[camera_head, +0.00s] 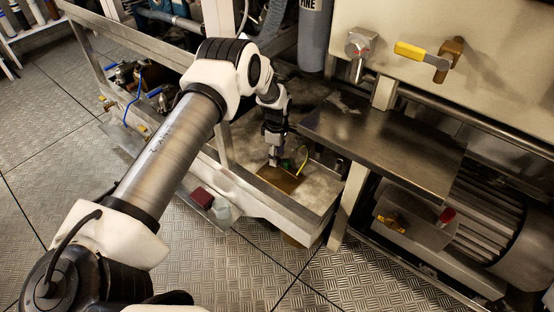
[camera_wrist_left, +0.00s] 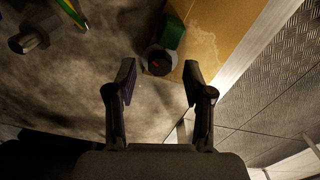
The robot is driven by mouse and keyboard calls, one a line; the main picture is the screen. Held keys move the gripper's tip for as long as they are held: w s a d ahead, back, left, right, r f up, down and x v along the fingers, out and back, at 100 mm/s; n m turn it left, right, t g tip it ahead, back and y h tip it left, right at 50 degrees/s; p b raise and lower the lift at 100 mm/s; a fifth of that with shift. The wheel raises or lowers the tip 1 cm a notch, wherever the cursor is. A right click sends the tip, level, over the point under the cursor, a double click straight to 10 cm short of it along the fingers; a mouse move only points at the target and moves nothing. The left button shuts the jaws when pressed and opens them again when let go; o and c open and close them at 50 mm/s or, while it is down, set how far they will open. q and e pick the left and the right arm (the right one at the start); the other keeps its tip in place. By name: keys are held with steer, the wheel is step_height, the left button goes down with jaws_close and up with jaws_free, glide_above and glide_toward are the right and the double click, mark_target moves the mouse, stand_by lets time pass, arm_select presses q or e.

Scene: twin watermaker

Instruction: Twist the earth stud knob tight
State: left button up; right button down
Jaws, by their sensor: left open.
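My left gripper (camera_head: 274,160) points down into the metal tray bay of the frame, close above a brown plate (camera_head: 281,181). In the left wrist view its two fingers (camera_wrist_left: 160,82) are open with nothing between them. A dark round knob-like part (camera_wrist_left: 158,62) lies just beyond the fingertips, beside a green block (camera_wrist_left: 173,32) at the plate's edge. A grey round metal piece (camera_wrist_left: 30,38) is at the upper left, near a green-yellow strip (camera_wrist_left: 72,13). I cannot tell for sure which round part is the earth stud knob. My right gripper is not in view.
A yellow-green wire (camera_head: 303,159) stands beside the gripper. A metal shelf (camera_head: 385,145) juts out to the right. A yellow-handled valve (camera_head: 412,52) is on the panel above. The bay's front rail (camera_head: 262,200) borders the chequered floor.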

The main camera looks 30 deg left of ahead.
arm_select(q)
steer(key=shift+f, duration=0.65)
steer(key=shift+r, duration=0.1)
jaws_close()
